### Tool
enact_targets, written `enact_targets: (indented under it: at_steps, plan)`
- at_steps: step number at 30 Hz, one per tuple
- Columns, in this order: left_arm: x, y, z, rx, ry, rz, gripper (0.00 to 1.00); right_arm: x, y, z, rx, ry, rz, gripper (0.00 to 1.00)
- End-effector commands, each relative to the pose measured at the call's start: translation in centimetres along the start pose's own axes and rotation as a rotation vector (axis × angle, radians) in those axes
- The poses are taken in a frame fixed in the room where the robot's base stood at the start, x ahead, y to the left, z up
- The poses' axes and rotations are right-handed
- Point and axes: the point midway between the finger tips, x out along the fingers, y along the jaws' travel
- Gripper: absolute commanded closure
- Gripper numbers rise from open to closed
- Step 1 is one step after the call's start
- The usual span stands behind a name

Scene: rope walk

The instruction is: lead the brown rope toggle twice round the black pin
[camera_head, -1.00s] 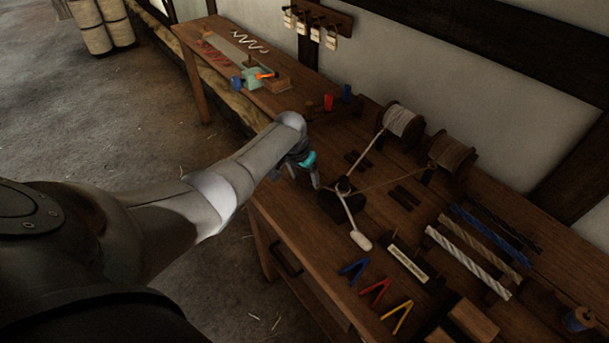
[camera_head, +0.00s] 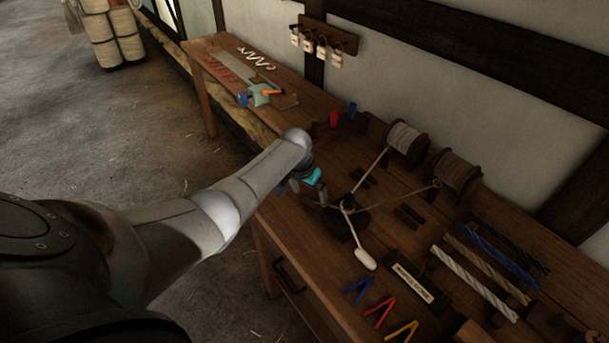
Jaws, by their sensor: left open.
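The black pin (camera_head: 348,202) stands on a dark round base on the bench. A pale rope comes to it from the pale spool and runs on to a white toggle (camera_head: 365,259) lying in front of it. The brown rope (camera_head: 398,197) runs from the brown spool to the pin. I cannot make out the brown rope's toggle; it is too small or hidden by my gripper. My left gripper (camera_head: 318,200) is open, low over the bench just left of the pin, its fingers pointing towards it. My right gripper is not in view.
The pale spool (camera_head: 406,143) and brown spool (camera_head: 457,173) stand behind the pin. Blue, red and yellow V-shaped pieces (camera_head: 378,311) lie near the front edge. Several rope samples (camera_head: 478,283) lie to the right. A red peg (camera_head: 334,119) stands behind my gripper.

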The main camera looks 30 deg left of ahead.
Motion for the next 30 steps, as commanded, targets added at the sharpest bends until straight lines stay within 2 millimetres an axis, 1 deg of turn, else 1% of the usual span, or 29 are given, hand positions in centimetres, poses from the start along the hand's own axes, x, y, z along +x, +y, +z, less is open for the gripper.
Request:
enact_targets:
  at_steps: [3, 9, 21, 27, 30]
  plan:
    - [-1.7, -0.1, -0.1, 0.000, 0.001, -0.001, 0.00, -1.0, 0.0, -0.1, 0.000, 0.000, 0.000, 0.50]
    - [-4.7, -0.1, 0.0, 0.000, 0.001, -0.001, 0.00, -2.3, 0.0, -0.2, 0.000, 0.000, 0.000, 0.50]
    - [-11.1, -0.1, -0.1, 0.000, 0.002, -0.001, 0.00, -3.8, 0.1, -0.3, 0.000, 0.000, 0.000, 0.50]
    - [-13.5, 0.0, 0.0, 0.000, 0.001, -0.001, 0.00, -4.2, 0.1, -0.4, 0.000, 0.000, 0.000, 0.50]
    - [-14.2, 0.0, 0.0, 0.000, 0.001, -0.001, 0.00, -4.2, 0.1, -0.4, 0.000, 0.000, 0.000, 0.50]
